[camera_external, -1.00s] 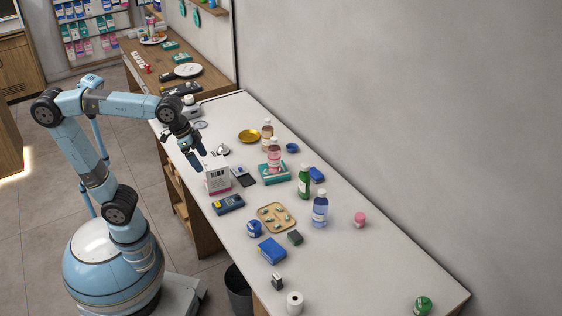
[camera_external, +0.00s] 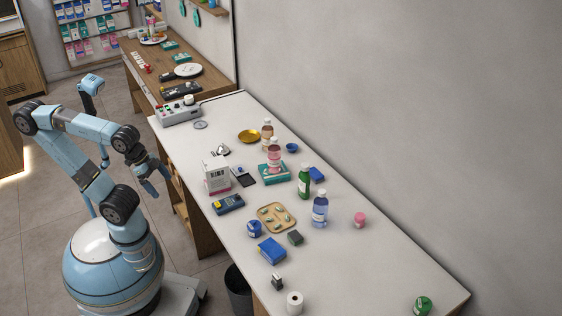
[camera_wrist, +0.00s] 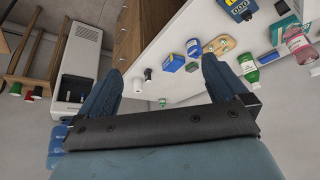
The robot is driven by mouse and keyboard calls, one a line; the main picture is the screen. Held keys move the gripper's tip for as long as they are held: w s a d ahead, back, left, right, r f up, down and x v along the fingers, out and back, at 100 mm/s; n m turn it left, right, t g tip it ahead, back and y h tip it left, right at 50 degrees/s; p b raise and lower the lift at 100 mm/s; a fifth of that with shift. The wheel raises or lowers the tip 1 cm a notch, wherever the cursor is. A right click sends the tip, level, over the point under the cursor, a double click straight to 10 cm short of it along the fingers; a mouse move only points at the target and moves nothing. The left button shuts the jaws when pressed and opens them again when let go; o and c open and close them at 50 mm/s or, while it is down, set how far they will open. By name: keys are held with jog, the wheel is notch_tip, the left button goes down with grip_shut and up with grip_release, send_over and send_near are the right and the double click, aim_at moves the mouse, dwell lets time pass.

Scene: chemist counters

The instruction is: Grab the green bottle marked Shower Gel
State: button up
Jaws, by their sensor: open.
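A green bottle (camera_external: 304,183) with a white label stands upright on the white counter (camera_external: 370,265), just behind a clear blue bottle (camera_external: 320,210). The label is too small to read. A green bottle also shows in the wrist view (camera_wrist: 247,66), right of the right finger. Another green object (camera_external: 423,305) sits at the counter's near right corner; its label cannot be read. My gripper (camera_external: 157,182) is open and empty, left of the counter's left edge and well away from the green bottle. Its two fingers are spread in the wrist view (camera_wrist: 160,66).
A bin (camera_external: 238,290) is on the floor.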

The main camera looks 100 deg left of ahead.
jog(key=w+a+r+n+t, duration=0.1)
jog(key=w+a+n+t, duration=0.3)
jog(key=w, duration=1.3)
jog(key=n+t+y, duration=0.2)
jog(key=t+y, duration=0.3)
jog(key=y, duration=0.6)
send_over(300, 180)
jog(key=v, duration=0.4)
notch_tip(300, 180, down, 14)
jog(key=f, duration=0.8)
jog(key=shift+w+f, duration=0.1)
jog(key=shift+w, duration=0.2)
jog(key=shift+w+a+n, duration=0.3)
jog(key=shift+w+a, duration=0.15)
jog(key=shift+w, duration=0.1)
jog(key=shift+x, duration=3.05)
jog(key=shift+d, duration=0.1)
